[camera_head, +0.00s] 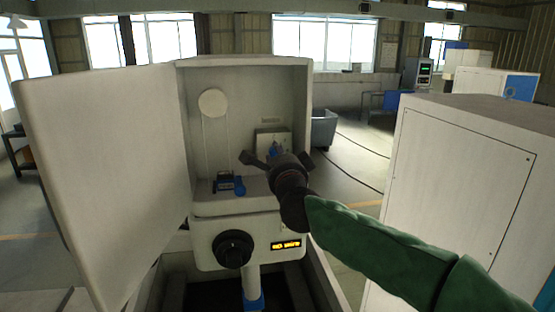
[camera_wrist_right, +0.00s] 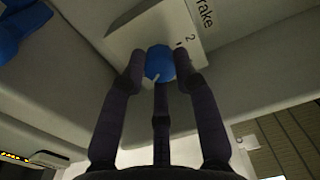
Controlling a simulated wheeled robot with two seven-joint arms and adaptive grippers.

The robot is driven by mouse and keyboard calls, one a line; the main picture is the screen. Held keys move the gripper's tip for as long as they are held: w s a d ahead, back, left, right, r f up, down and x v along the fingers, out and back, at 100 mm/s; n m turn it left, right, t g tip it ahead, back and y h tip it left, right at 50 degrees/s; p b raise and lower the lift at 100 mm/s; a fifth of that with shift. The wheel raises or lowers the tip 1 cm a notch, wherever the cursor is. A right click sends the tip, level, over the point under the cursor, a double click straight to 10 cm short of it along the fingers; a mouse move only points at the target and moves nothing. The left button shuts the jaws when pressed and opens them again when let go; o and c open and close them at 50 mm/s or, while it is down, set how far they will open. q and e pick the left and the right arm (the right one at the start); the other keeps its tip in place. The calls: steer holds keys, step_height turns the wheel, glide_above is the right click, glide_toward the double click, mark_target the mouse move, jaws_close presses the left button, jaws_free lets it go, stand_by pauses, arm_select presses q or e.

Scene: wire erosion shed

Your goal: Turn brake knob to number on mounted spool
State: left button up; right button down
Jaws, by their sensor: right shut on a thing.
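The brake knob (camera_wrist_right: 159,62) is blue, on a pale box with a printed label ending in "rake" and a "2" beside the knob. A small light mark shows at the knob's near edge. My right gripper (camera_wrist_right: 160,70) is shut on the knob, one finger on each side. My left gripper is out of view.
The cabinet's wide door (camera_head: 110,170) stands open at the left. Below are a black round handwheel (camera_head: 232,249) and a lit orange display (camera_head: 286,245). Blue parts (camera_head: 228,184) sit on the cabinet ledge. A large white machine (camera_head: 460,180) stands at the right.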

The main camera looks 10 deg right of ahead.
stand_by(0.5)
steer(key=c, duration=0.9)
jaws_free()
steer(key=shift+w, duration=0.1)
steer(key=shift+c, duration=0.2)
steer(key=s, duration=1.2)
steer(key=shift+f, duration=0.2)
steer(key=shift+a, duration=0.1)
steer(key=shift+f, duration=0.1)
